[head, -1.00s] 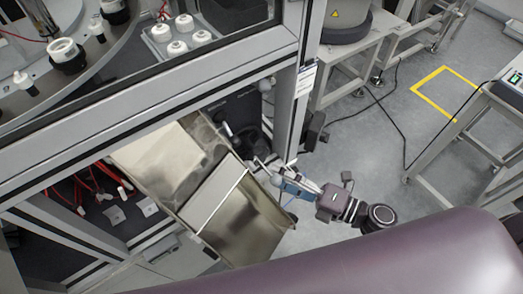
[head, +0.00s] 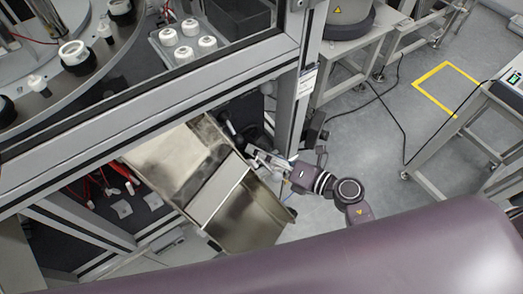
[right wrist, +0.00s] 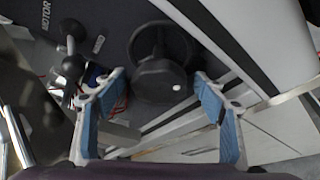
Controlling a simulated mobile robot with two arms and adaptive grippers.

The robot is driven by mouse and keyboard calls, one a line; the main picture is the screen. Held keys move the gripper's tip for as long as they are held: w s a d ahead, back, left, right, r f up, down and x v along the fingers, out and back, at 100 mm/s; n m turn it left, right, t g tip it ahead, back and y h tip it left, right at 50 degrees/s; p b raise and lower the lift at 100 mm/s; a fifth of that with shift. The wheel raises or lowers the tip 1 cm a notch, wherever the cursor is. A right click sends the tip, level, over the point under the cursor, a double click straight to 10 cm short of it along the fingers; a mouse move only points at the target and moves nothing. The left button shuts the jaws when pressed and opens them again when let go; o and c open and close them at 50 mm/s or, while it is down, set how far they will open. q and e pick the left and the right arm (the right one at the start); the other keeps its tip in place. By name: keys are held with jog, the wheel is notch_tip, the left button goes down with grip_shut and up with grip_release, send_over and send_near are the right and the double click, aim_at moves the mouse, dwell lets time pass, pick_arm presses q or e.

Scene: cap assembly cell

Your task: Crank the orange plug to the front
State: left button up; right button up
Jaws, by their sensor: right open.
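I see no orange plug in either view. A black handwheel (right wrist: 163,72) with a round hub shows in the right wrist view on a dark panel marked MOTOR. A black lever with ball-shaped ends (right wrist: 70,45) is to its left. My right gripper (right wrist: 159,82) is open, its blue-padded fingers spread on either side of the wheel's hub in the picture. I cannot tell whether it touches the wheel. In the head view the right gripper (head: 255,153) is at the frame post, beside the dark panel (head: 243,110). My left gripper is not in view.
A metal chute (head: 245,222) slopes out of the cell just left of my right gripper. An upright frame post (head: 290,105) stands close to it. A tray with white caps (head: 185,50) is behind glass above.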

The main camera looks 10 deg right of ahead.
jog(key=shift+w+a, duration=0.15)
jog(key=shift+w, duration=0.05)
jog(key=shift+c, duration=0.2)
jog(key=c, duration=1.1)
jog(key=shift+f+m+y, duration=0.1)
jog(key=shift+m+y, duration=0.3)
jog(key=shift+m, duration=0.2)
jog(key=o, duration=1.1)
jog(key=shift+o, duration=0.2)
